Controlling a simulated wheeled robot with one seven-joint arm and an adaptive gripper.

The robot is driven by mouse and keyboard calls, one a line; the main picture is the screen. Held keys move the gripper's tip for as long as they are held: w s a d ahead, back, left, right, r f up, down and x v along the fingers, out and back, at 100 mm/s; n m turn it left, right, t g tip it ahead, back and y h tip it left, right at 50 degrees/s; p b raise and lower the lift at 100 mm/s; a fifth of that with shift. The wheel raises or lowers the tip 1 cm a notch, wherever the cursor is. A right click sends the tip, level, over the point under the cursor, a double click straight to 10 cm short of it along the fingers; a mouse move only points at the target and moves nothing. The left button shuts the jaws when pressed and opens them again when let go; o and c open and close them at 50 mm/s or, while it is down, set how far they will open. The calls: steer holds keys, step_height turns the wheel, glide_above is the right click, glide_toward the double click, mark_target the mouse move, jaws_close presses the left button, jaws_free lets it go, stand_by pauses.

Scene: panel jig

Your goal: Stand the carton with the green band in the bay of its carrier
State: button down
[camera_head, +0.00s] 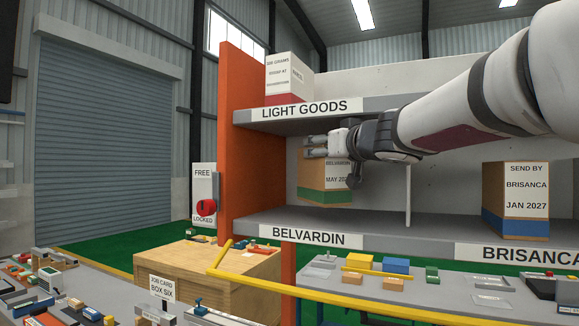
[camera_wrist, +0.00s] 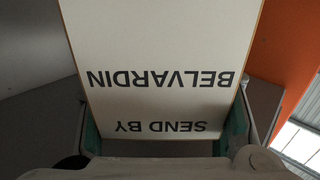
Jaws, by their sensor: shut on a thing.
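The carton with the green band (camera_head: 325,184) is brown with a white label reading BELVARDIN and MAY, its last figures partly hidden. It is upright in the bay above the BELVARDIN sign (camera_head: 310,238), left of the thin divider (camera_head: 408,195). My gripper (camera_head: 318,146) is shut on its upper part from the right. In the wrist view the carton's white label (camera_wrist: 165,60) appears upside down, with my green-padded fingers (camera_wrist: 163,128) on both sides of it. I cannot tell whether its base touches the shelf (camera_head: 375,222).
An orange side wall (camera_head: 240,140) closes the bay's left side. The LIGHT GOODS shelf (camera_head: 285,116) above holds a white and red carton (camera_head: 288,78). A blue-banded carton (camera_head: 515,200) stands in the BRISANCA bay to the right. A yellow rail (camera_head: 330,298) runs in front.

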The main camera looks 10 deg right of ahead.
mark_target(338, 162)
step_height(338, 162, down, 3)
steer(key=shift+w+b, duration=0.15)
steer(key=shift+b, duration=0.95)
steer(key=shift+f, duration=0.2)
steer(key=shift+s+f, duration=0.1)
steer(key=shift+s, duration=0.1)
steer(key=shift+c, duration=1.9)
jaws_free()
steer(key=shift+f, duration=0.1)
steer(key=shift+r, duration=0.2)
steer(key=s, duration=0.3)
steer(key=s+d+p, duration=0.1)
steer(key=s, duration=0.3)
steer(key=s+d+p, duration=0.1)
steer(key=s, duration=0.3)
steer(key=shift+d, duration=0.1)
steer(key=shift+s+d, duration=0.1)
steer(key=shift+s, duration=0.3)
